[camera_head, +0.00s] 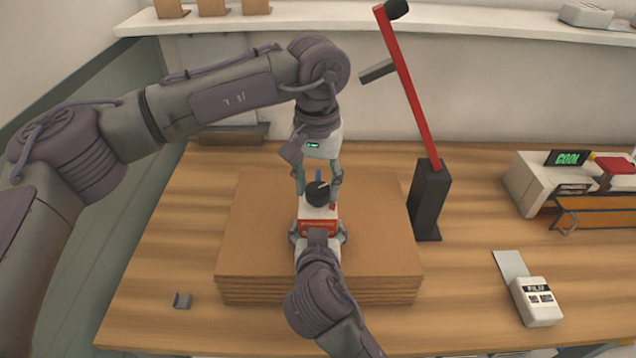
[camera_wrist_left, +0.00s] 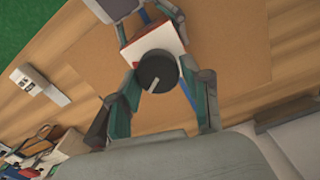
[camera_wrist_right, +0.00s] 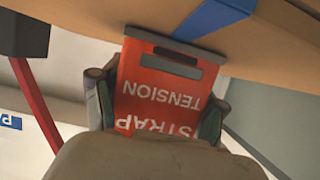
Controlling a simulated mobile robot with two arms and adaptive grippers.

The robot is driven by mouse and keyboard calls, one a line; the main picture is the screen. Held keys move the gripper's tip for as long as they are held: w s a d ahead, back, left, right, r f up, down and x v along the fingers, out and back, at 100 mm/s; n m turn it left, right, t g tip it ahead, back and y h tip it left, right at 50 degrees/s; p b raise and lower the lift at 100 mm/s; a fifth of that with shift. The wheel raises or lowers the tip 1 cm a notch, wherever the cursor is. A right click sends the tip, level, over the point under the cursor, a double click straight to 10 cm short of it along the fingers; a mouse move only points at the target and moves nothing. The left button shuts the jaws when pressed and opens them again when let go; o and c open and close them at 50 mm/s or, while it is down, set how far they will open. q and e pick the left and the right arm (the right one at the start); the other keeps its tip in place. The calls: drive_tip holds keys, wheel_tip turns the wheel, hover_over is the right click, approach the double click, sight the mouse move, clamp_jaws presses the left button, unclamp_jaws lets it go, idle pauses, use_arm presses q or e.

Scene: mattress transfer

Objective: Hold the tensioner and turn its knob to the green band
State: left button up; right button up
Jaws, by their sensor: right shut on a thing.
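The tensioner (camera_head: 318,212) is a red and white box with a black round knob (camera_head: 318,192). It sits on a stack of brown cardboard sheets (camera_head: 255,230). My right gripper (camera_head: 318,236) is shut on its red body; the right wrist view shows its "STRAP TENSION" face (camera_wrist_right: 165,85) upside down between the fingers. My left gripper (camera_head: 319,176) is above the knob, its fingers open on either side. In the left wrist view, gaps show between the fingers and the knob (camera_wrist_left: 156,71), which bears a pale pointer line. I cannot make out the green band.
A blue strap (camera_wrist_right: 215,16) runs along the cardboard. A black post with a red lever (camera_head: 410,85) stands to the right of the stack. Farther right are a "COOL" device (camera_head: 540,180) and a white label device (camera_head: 537,300). A small grey piece (camera_head: 182,300) lies front left.

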sight(317, 186)
use_arm(q)
drive_tip(key=o, duration=0.3)
use_arm(e)
drive_tip(key=shift+r, duration=0.15)
drive_tip(key=shift+w, duration=0.1)
use_arm(q)
wheel_tip(317, 186, up, 12)
idle(0.3)
drive_tip(key=shift+w, duration=0.15)
use_arm(e)
drive_tip(key=o, duration=1.8)
drive_tip(key=shift+o, duration=0.3)
